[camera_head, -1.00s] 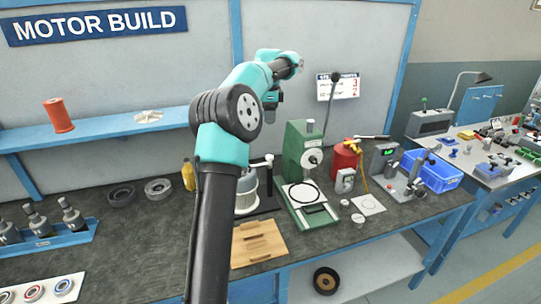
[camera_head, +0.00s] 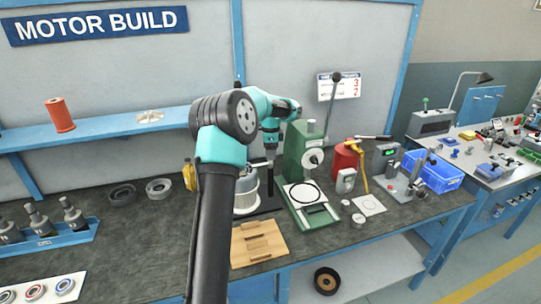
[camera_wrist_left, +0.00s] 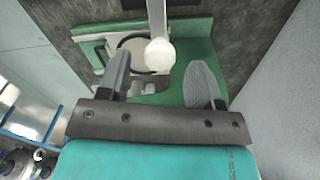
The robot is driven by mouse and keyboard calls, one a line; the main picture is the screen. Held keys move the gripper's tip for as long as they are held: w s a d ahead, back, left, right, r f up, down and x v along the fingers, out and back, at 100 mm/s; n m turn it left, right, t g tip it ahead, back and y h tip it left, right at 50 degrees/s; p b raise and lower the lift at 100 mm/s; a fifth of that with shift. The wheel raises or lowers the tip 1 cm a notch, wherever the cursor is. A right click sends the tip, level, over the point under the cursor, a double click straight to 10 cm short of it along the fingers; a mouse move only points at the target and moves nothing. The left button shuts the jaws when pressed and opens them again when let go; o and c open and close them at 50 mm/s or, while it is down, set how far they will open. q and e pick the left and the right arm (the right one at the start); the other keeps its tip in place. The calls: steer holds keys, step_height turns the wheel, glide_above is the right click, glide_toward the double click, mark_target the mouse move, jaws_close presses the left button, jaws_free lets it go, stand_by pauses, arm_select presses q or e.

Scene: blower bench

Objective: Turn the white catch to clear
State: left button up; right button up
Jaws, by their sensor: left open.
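A white round piece (camera_head: 313,158), the only likely white catch I can make out, sits on the side of the green press (camera_head: 300,140). A grey lever with a dark knob (camera_head: 336,76) rises from it. My left gripper (camera_head: 270,148) points down just left of the press's upper part, apart from the white piece. In the left wrist view the two fingers (camera_wrist_left: 160,82) are spread and empty. Beyond them a white rounded end (camera_wrist_left: 159,54) on a pale bar shows over the green press base (camera_wrist_left: 190,28). How the catch is set cannot be told.
A blower housing (camera_head: 246,195) stands left of the press, partly behind my left arm. A wooden block (camera_head: 258,243) lies in front. A red canister (camera_head: 346,160) and a blue bin (camera_head: 433,172) stand to the right.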

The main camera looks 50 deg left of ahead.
arm_select(q)
steer(key=shift+f, duration=0.85)
steer(key=shift+c, duration=0.2)
jaws_close()
